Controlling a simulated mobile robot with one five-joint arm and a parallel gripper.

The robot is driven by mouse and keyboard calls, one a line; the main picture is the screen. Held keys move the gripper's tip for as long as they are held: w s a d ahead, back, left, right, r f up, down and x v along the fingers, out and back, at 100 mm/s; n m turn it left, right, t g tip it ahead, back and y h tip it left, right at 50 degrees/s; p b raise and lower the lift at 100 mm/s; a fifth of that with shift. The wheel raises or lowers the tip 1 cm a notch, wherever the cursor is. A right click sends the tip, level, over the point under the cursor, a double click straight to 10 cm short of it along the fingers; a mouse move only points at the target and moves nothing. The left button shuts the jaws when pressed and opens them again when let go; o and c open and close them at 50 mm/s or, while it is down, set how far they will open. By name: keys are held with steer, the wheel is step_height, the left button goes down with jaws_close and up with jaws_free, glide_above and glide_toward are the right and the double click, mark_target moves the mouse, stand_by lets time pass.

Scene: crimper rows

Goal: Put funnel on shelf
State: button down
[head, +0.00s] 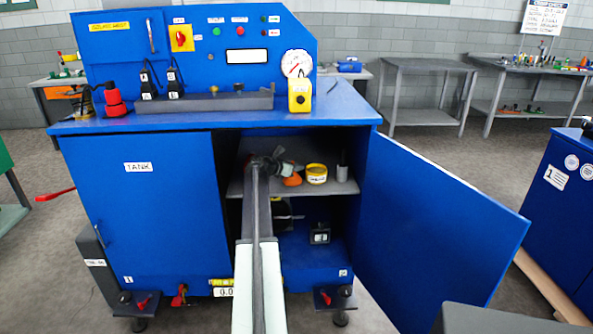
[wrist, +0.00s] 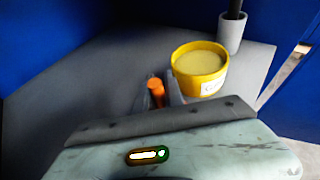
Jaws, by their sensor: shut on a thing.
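An orange funnel (head: 292,181) is at the shelf inside the open blue cabinet, just left of a yellow tub. In the wrist view only a small orange part of the funnel (wrist: 155,88) shows between the fingers. My gripper (head: 284,169) is shut on it; the wrist view also shows the gripper (wrist: 157,98). The grey shelf (head: 343,187) spans the cabinet's inside, and its bare top (wrist: 85,85) fills much of the wrist view. I cannot tell whether the funnel touches the shelf.
The yellow tub (head: 317,175) stands right of my gripper, with a grey cup (head: 342,172) holding a dark rod farther right. The shelf's left part looks clear in the wrist view (wrist: 60,110). The cabinet door (head: 435,240) stands open on the right. A dark box (head: 320,233) sits below.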

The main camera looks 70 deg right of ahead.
steer(key=shift+f, duration=0.15)
steer(key=c, duration=1.7)
jaws_free()
steer(key=shift+w+a+r, duration=0.1)
steer(key=shift+a+r, duration=0.15)
steer(key=shift+r, duration=0.1)
steer(key=p+v, duration=0.4)
steer(key=v, duration=0.7)
steer(key=shift+w+a+p, duration=0.2)
steer(key=shift+p, duration=0.1)
